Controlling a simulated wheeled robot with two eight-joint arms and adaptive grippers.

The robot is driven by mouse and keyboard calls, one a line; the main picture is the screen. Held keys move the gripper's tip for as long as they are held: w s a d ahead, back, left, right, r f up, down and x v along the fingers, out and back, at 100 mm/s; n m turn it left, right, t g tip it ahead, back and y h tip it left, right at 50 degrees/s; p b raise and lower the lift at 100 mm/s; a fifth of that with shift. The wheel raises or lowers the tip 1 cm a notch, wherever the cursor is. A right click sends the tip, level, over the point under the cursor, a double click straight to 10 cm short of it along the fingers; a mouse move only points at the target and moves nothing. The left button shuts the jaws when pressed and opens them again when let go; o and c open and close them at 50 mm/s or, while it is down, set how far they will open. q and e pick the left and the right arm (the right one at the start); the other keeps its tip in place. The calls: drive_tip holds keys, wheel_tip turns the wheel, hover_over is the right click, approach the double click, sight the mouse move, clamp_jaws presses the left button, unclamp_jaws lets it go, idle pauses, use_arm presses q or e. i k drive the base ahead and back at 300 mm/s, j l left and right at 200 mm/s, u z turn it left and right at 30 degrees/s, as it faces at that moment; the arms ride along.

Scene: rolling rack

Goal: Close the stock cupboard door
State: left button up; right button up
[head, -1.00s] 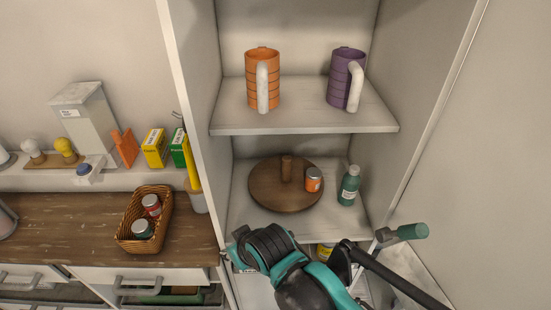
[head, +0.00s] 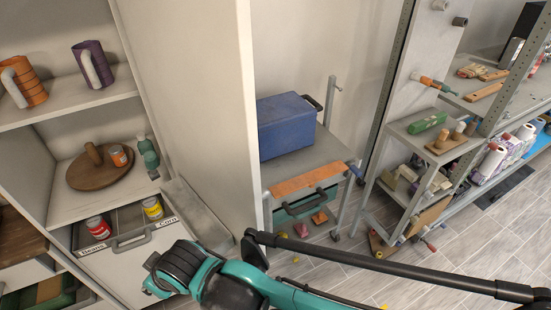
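The stock cupboard (head: 55,204) stands open at the left in the head view, with its shelves showing. Its door (head: 195,90) is a tall pale panel swung outward on the right side of the opening, seen partly edge-on. Its handle is not visible. Teal and black links of my arm cross the bottom of the view, in front of the door's lower part. I cannot tell whether they touch the door. No fingertips of either gripper can be made out.
The shelves hold an orange mug (head: 23,81), a purple mug (head: 93,64), a turntable (head: 98,168) and a green bottle (head: 148,153). Right of the door stand a trolley with a blue box (head: 288,126) and a rack (head: 378,100). Floor (head: 470,235) is clear at lower right.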

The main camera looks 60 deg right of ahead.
sight(194, 60)
drive_tip(key=k+l, duration=0.3)
drive_tip(key=k, duration=0.15)
drive_tip(key=k+l, duration=0.3)
drive_tip(key=i+l+z, duration=0.1)
drive_tip(key=l, duration=0.3)
drive_tip(key=i+l+z, duration=0.1)
drive_tip(key=l, duration=0.25)
drive_tip(key=i+l, duration=0.1)
drive_tip(key=l, duration=0.25)
drive_tip(key=k+l, duration=0.15)
drive_tip(key=k, duration=0.25)
drive_tip(key=k+l+u, duration=0.1)
drive_tip(key=k, duration=0.3)
drive_tip(key=k+l, duration=0.2)
drive_tip(key=k, duration=0.2)
drive_tip(key=i+j, duration=0.2)
drive_tip(key=i, duration=0.2)
